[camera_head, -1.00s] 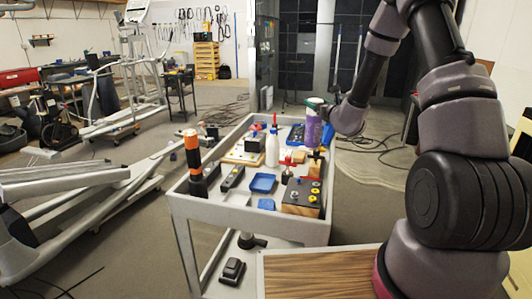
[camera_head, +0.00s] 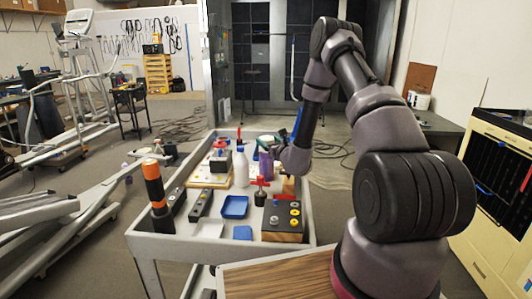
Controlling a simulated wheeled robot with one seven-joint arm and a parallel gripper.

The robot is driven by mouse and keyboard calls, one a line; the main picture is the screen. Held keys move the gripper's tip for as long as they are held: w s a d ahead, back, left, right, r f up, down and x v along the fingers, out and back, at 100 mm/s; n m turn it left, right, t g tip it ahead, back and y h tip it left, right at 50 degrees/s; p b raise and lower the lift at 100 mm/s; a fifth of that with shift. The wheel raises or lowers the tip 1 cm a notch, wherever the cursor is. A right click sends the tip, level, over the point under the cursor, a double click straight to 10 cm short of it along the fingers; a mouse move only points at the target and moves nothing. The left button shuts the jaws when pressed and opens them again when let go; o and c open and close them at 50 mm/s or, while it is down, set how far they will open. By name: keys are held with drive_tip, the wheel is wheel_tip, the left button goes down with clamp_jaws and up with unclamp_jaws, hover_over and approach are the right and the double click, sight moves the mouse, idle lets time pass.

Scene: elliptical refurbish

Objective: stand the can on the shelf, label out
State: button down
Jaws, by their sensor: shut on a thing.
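The can (camera_head: 265,166) is purple with a pale green and white top. It is upright at the far right part of the grey cart. My gripper (camera_head: 268,146) is at its upper part, shut on it, with the fingers largely hidden by my wrist and the can's top. I cannot tell whether the can's base touches the cart or is just above it. The label is too small to read. Which surface is the shelf is unclear in this view.
The grey cart (camera_head: 157,241) carries a white bottle (camera_head: 241,173), an orange-black cylinder (camera_head: 155,188), blue trays (camera_head: 234,206), a red-handled item (camera_head: 260,184) and a black-topped wooden box (camera_head: 283,219). A cream cabinet (camera_head: 490,210) stands right. Exercise machines stand left.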

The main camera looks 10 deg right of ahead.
sight(267, 159)
drive_tip(key=shift+f, duration=2)
drive_tip(key=shift+f, duration=0.15)
unclamp_jaws()
